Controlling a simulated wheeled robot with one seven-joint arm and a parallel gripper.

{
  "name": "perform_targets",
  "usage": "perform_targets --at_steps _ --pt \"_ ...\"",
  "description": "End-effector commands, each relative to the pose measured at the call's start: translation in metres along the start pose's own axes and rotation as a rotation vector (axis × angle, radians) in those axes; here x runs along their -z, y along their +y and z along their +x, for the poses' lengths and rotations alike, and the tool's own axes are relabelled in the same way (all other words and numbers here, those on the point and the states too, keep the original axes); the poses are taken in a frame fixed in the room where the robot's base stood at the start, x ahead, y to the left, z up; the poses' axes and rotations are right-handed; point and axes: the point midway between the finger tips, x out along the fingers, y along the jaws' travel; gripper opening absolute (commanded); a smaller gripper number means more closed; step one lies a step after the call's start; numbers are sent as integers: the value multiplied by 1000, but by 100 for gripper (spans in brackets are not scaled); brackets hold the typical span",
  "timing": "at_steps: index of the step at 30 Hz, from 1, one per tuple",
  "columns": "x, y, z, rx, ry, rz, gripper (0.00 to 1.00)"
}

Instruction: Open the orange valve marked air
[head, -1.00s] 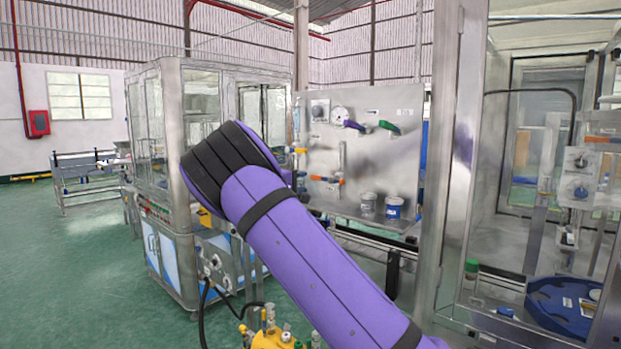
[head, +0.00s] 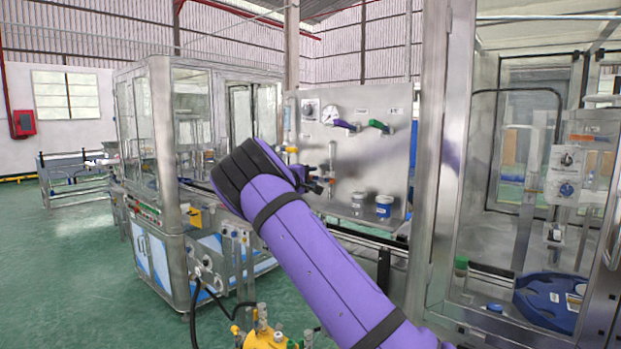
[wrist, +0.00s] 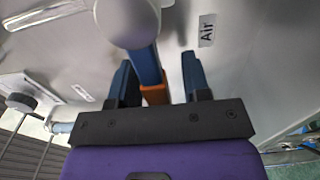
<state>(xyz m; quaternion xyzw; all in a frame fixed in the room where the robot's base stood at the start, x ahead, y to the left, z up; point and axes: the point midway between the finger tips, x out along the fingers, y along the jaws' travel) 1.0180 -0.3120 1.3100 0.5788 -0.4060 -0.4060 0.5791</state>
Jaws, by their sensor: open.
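The orange valve part (wrist: 154,94) shows in the wrist view between the two fingers of my gripper (wrist: 157,60). A blue bar-like piece (wrist: 147,62) runs from it up to a pale rounded part. A white label reading "Air" (wrist: 206,30) is on the grey panel just right of the fingers. My gripper is open, with one finger on each side of the valve; I cannot tell whether either touches it. In the head view my gripper (head: 320,181) is at the metal panel (head: 372,155), and the valve there is mostly hidden by it.
Above on the panel are a gauge (head: 330,115), a purple handle (head: 346,126) and a green handle (head: 379,126). A glass-walled machine (head: 165,150) is to the left, a metal-framed enclosure (head: 440,180) to the right.

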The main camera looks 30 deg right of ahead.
Motion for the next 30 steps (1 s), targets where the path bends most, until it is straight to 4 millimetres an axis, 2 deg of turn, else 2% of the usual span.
perform_targets --at_steps 6,11,12,23,30 --pt "0 0 0 0 1 0 41" --pt "0 0 0 0 1 0 5" --pt "0 0 0 0 1 0 0" --pt "0 2 -1 1 1 29 0" --pt "0 10 -1 1 2 154 0"
